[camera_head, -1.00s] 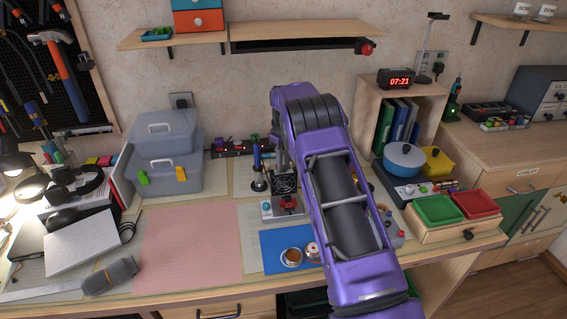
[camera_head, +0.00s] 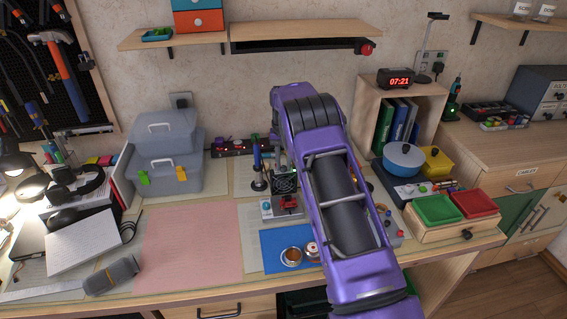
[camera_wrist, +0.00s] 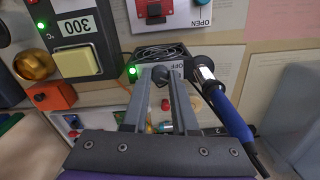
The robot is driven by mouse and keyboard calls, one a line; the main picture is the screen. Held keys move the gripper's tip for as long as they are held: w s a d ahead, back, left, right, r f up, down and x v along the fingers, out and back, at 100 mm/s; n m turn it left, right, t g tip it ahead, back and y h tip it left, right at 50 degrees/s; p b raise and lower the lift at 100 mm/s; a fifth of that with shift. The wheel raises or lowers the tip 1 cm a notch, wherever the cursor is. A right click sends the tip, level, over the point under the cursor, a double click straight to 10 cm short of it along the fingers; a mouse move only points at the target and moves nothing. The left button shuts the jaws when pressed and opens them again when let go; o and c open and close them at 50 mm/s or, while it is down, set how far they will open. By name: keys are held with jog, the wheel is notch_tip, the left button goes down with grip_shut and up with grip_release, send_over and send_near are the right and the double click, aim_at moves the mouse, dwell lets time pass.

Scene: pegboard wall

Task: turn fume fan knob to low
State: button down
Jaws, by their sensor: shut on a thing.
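The fume fan (camera_wrist: 160,50) shows in the wrist view as a dark box with a grille and coiled guard. In the head view its square grille (camera_head: 285,184) stands behind the board holder, left of my arm. My gripper (camera_wrist: 164,76) reaches up to the fan's edge in the wrist view. Its two grey fingers are shut on the small dark fan knob (camera_wrist: 161,74), mostly hidden between the fingertips. An "OFF" label shows just right of the fingertips. The knob's exact pointer angle cannot be read. In the head view my arm hides the fingertips.
A blue-handled soldering iron (camera_wrist: 228,108) stands close right of the fingers in the wrist view. The heater station (camera_wrist: 82,45), reading 300, is close on the left. A board holder (camera_head: 283,206) with a red clamp stands before the fan. The pink mat (camera_head: 190,245) is clear.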

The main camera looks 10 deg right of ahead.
aim_at(283, 167)
jog(key=shift+m, duration=0.4)
jog(key=c, duration=0.7)
grip_release()
notch_tip(283, 167, up, 18)
jog(key=shift+f+p, duration=0.25)
jog(key=shift+p, duration=0.1)
